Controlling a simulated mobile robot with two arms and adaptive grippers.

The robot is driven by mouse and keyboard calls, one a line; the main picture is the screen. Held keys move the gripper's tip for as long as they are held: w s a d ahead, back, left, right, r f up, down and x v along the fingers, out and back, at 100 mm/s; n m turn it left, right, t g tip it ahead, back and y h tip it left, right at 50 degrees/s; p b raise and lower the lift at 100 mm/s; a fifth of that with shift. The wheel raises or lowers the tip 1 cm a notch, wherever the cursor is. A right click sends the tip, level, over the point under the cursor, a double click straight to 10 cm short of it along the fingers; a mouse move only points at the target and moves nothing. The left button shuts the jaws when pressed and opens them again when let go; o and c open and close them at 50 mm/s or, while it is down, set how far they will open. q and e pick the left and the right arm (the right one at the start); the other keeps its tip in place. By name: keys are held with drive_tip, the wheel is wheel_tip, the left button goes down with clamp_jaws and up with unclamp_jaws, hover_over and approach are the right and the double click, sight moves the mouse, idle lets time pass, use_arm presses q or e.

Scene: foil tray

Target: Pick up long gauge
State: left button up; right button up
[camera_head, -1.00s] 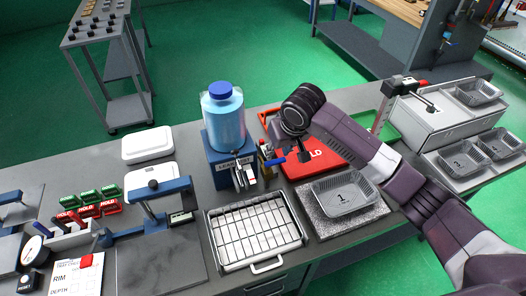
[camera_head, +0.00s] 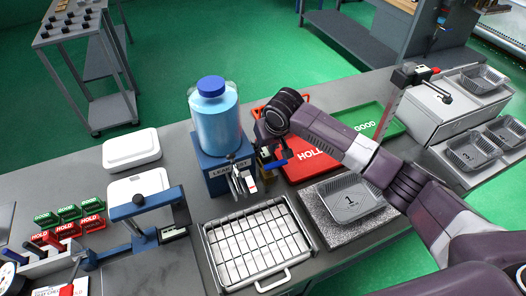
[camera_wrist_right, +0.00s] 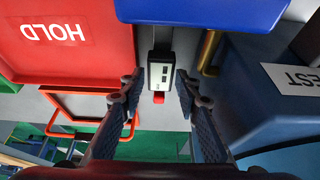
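My right gripper (camera_wrist_right: 157,88) is open, with one finger on each side of the device in the picture; I see no contact. In the head view the right gripper (camera_head: 282,152) points down between the leak test stand (camera_head: 209,172) and the red HOLD tray (camera_head: 318,170), with its tips partly hidden. My left gripper is not in view.
A blue lever (camera_head: 277,163) and a brass part (camera_wrist_right: 210,50) are close to the right gripper. A gridded metal tray (camera_head: 289,272) lies in front. A foil tray marked 1 (camera_head: 350,203) sits on a speckled plate to the right. The green GOOD tray (camera_head: 382,116) is behind.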

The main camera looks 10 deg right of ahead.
sight(264, 151)
drive_tip(key=x, duration=0.2)
drive_tip(key=shift+w+a+f, duration=0.1)
drive_tip(key=shift+w+f, duration=0.05)
drive_tip(key=shift+f, duration=0.1)
drive_tip(key=shift+w+f, duration=0.1)
drive_tip(key=shift+f, duration=0.2)
drive_tip(key=c, duration=0.7)
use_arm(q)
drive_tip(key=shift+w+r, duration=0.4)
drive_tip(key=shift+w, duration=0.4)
use_arm(e)
clamp_jaws()
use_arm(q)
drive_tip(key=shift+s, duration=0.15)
